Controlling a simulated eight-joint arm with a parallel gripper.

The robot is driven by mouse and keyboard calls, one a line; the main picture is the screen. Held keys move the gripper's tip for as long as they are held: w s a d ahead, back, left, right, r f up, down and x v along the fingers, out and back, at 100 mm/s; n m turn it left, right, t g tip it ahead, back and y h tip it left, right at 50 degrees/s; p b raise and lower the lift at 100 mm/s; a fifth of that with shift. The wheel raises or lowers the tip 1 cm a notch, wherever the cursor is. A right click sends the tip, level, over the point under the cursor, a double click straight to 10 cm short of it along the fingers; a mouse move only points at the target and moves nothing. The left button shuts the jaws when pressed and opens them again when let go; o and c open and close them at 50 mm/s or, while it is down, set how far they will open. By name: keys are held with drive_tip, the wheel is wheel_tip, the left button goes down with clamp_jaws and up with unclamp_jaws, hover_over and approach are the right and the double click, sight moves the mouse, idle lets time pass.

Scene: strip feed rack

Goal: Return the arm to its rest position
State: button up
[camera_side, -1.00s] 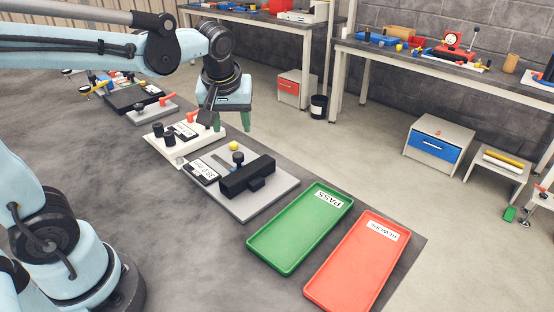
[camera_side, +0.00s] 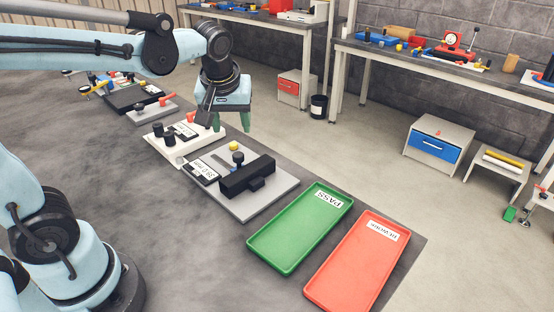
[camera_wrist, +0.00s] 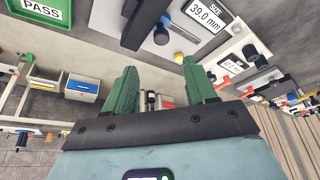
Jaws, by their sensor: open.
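My gripper (camera_side: 231,120) hangs from the arm above the fixtures, with its green fingers pointing down. In the wrist view its two green fingers (camera_wrist: 160,88) stand apart with nothing held between them. Below and in front of it is a grey plate (camera_side: 268,202) with a black block (camera_side: 247,175) and a small label reading 39.0 mm in the wrist view (camera_wrist: 203,15). A white fixture (camera_side: 177,152) with black knobs is behind that plate, below the gripper. The gripper touches neither fixture.
A green PASS tray (camera_side: 290,240) and a red tray (camera_side: 355,265) lie at the table's right edge. More fixtures, including a dark box (camera_side: 133,97), stand at the back left. The grey table (camera_side: 120,195) is bare in the middle. Benches stand beyond the floor gap.

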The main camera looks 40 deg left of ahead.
drive_tip(key=s+d+f+m+t+h, duration=0.3)
drive_tip(key=s+d+m, duration=0.2)
drive_tip(key=m, duration=0.3)
drive_tip(key=shift+s+m+t, duration=0.4)
drive_tip(key=shift+s, duration=0.45)
drive_tip(key=shift+f, duration=0.1)
idle(1.3)
drive_tip(key=n+g+y, duration=0.3)
drive_tip(key=n+g, duration=0.1)
drive_tip(key=n, duration=0.4)
approach(238, 154)
drive_tip(key=v, duration=0.4)
drive_tip(key=n, duration=0.1)
drive_tip(key=shift+x, duration=6.4)
drive_tip(key=shift+s, duration=0.1)
clamp_jaws()
